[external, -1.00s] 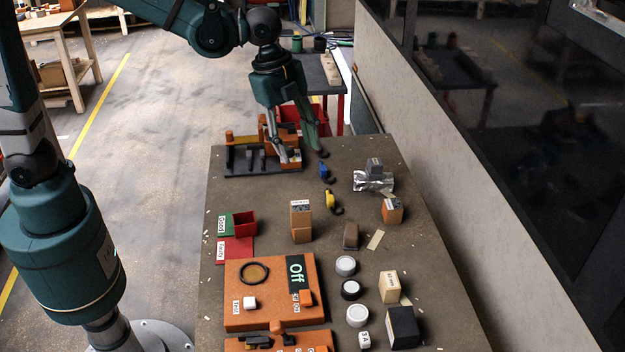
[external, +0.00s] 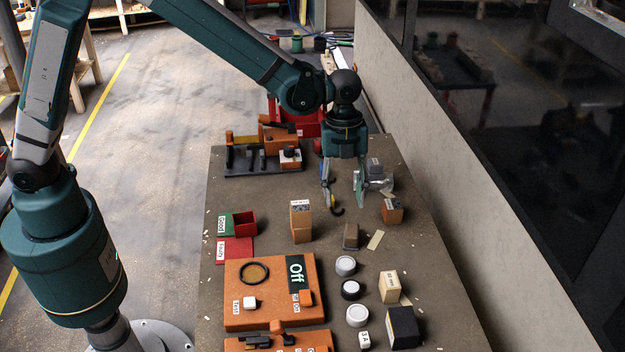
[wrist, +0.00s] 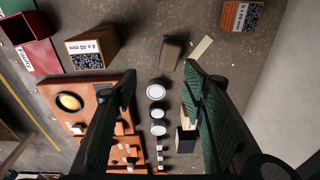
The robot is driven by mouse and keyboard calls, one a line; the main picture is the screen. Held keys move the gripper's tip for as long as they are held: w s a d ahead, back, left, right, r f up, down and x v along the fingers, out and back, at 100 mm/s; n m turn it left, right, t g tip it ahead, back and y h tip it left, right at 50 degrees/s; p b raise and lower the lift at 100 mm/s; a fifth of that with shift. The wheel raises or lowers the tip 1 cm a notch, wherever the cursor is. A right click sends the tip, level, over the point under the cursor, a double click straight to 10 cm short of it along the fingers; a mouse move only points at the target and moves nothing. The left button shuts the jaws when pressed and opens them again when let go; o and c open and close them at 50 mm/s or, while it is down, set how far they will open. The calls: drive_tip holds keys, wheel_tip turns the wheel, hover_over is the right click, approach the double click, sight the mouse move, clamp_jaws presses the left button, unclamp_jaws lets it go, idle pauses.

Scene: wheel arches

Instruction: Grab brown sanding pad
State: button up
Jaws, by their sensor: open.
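The brown sanding pad (external: 351,236) appears to be the small brown block on the table, right of the cardboard box. It also shows in the wrist view (wrist: 170,52), ahead of the fingers at upper centre. My gripper (external: 345,203) is open and empty, pointing down above the table, a little behind the pad.
A cardboard box (external: 301,222) stands left of the pad, and a tan strip (external: 375,240) lies right of it. White and black round jars (external: 345,266) stand in front. An orange box (external: 392,211) is at right.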

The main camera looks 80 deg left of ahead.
drive_tip(key=m, duration=0.2)
hover_over(352, 229)
drive_tip(key=shift+g, duration=0.3)
drive_tip(key=f, duration=0.5)
drive_tip(key=shift+s+a+f, duration=0.1)
drive_tip(key=shift+s+a, duration=0.05)
drive_tip(key=shift+a, duration=0.15)
drive_tip(key=shift+d+f, duration=0.15)
drive_tip(key=shift+f, duration=1.1)
drive_tip(key=shift+f, duration=0.1)
drive_tip(key=shift+d+f+b, duration=0.15)
drive_tip(key=shift+f+b, duration=0.05)
drive_tip(key=shift+f, duration=1.05)
drive_tip(key=shift+d+f+b, duration=0.1)
drive_tip(key=shift+f+b, duration=0.1)
drive_tip(key=shift+f, duration=1.05)
drive_tip(key=c, duration=1)
